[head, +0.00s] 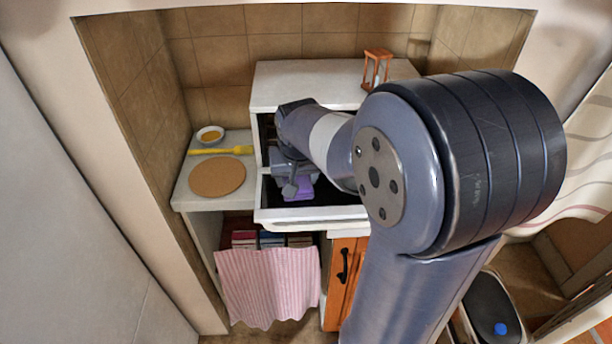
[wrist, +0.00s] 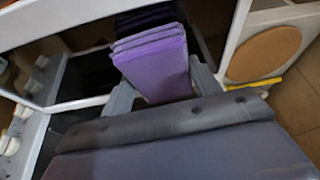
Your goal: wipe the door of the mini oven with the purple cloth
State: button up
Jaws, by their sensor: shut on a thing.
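The mini oven (head: 300,82) is a white box on the counter. Its door (head: 290,214) is folded down open toward me, with a white frame and a dark pane. My gripper (head: 291,187) reaches down over the door and is shut on the folded purple cloth (head: 304,188). In the wrist view the cloth (wrist: 155,62) stands out in several layers between the two grey fingers of my gripper (wrist: 163,90). The cloth is over the dark pane; I cannot tell whether it touches it. My arm hides the right part of the oven and door.
Left of the oven are a round cork mat (head: 217,177), a yellow brush (head: 220,151) and a small bowl (head: 210,135). An hourglass (head: 376,70) stands on the oven. A pink striped towel (head: 268,287) hangs below. A bin (head: 488,305) stands at lower right.

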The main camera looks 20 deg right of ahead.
jog(key=shift+w+a+f, duration=0.1)
jog(key=shift+w+a, duration=0.2)
jog(key=shift+a, duration=0.6)
jog(key=shift+w+a+f, duration=0.1)
jog(key=shift+w+a, duration=0.15)
jog(key=shift+a, duration=0.6)
jog(key=shift+w+r+p, duration=0.15)
jog(key=shift+r+p, duration=2.1)
jog(key=shift+r, duration=0.85)
notch_tip(320, 180, up, 3)
jog(key=shift+p, duration=1.15)
